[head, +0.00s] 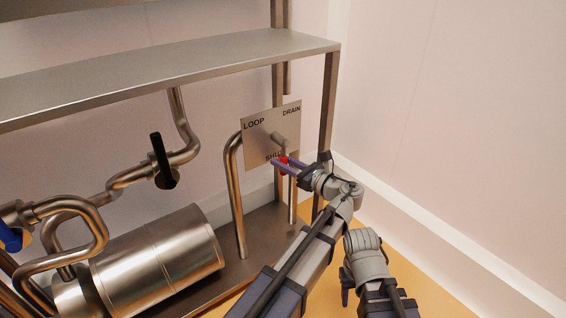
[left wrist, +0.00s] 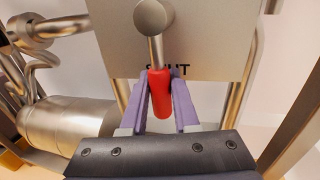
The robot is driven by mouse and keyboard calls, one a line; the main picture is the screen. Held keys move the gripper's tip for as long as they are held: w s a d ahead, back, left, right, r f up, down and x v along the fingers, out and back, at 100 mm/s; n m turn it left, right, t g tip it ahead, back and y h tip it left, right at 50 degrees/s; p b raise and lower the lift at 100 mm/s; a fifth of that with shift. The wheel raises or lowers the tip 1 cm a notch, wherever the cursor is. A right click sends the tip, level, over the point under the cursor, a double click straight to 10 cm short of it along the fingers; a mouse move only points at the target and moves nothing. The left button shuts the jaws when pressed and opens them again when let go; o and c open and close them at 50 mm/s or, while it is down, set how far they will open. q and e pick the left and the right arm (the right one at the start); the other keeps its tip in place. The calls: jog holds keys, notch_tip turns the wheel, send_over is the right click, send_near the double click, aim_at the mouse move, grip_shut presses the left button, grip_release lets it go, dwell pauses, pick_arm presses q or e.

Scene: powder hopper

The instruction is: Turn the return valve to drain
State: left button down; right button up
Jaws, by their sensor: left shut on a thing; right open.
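The return valve has a metal stem and lever with a red handle (head: 284,163), mounted on a metal plate (head: 257,132) marked LOOP at left, DRAIN at right and SHUT at the bottom. The lever points down over the SHUT mark. In the left wrist view the red handle (left wrist: 160,94) hangs below the round hub (left wrist: 150,17). My left gripper (head: 280,164) is shut on the red handle, with its purple fingers on either side of it. My right gripper (head: 345,284) is open and empty, low in the head view and apart from the valve; its fingers are partly hidden.
A steel shelf (head: 160,75) spans above the pipes. A steel cylinder (head: 155,260) lies at lower left. Another valve with a black handle (head: 160,158) sits on a pipe at left. A vertical shelf post (head: 327,110) stands right of the plate. Space to the right is clear up to the wall.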

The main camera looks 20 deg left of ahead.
pick_arm(q)
jog(key=shift+w+d, duration=0.1)
jog(key=n+p, duration=0.1)
jog(key=w+d+n+p, duration=0.1)
jog(key=n, duration=0.1)
jog(key=w+r+n+h+p, duration=0.1)
jog(key=shift+d, duration=0.25)
jog(key=w+r+n+p, duration=0.1)
jog(key=n+p, duration=0.1)
jog(key=d+r+n+h+p, duration=0.1)
jog(key=n+p, duration=0.1)
jog(key=n, duration=0.1)
jog(key=w+d+r+n+h+p, duration=0.1)
jog(key=n+p, duration=0.1)
jog(key=n, duration=0.1)
jog(key=shift+w+d+r+t, duration=0.1)
jog(key=shift+w+r+t, duration=0.2)
jog(key=shift+w+t, duration=0.1)
jog(key=shift+w+d+r+n+t+h+p, duration=0.1)
jog(key=shift+r+n+t+h+p, duration=0.2)
jog(key=shift+r+n+p, duration=0.35)
jog(key=shift+d+r+n+t+h+p, duration=0.1)
jog(key=shift+r+n+t+h+p, duration=0.2)
jog(key=shift+n+p, duration=0.5)
jog(key=shift+n, duration=0.25)
jog(key=c, duration=0.7)
grip_release()
jog(key=shift+r, duration=0.1)
jog(key=shift+o, duration=0.2)
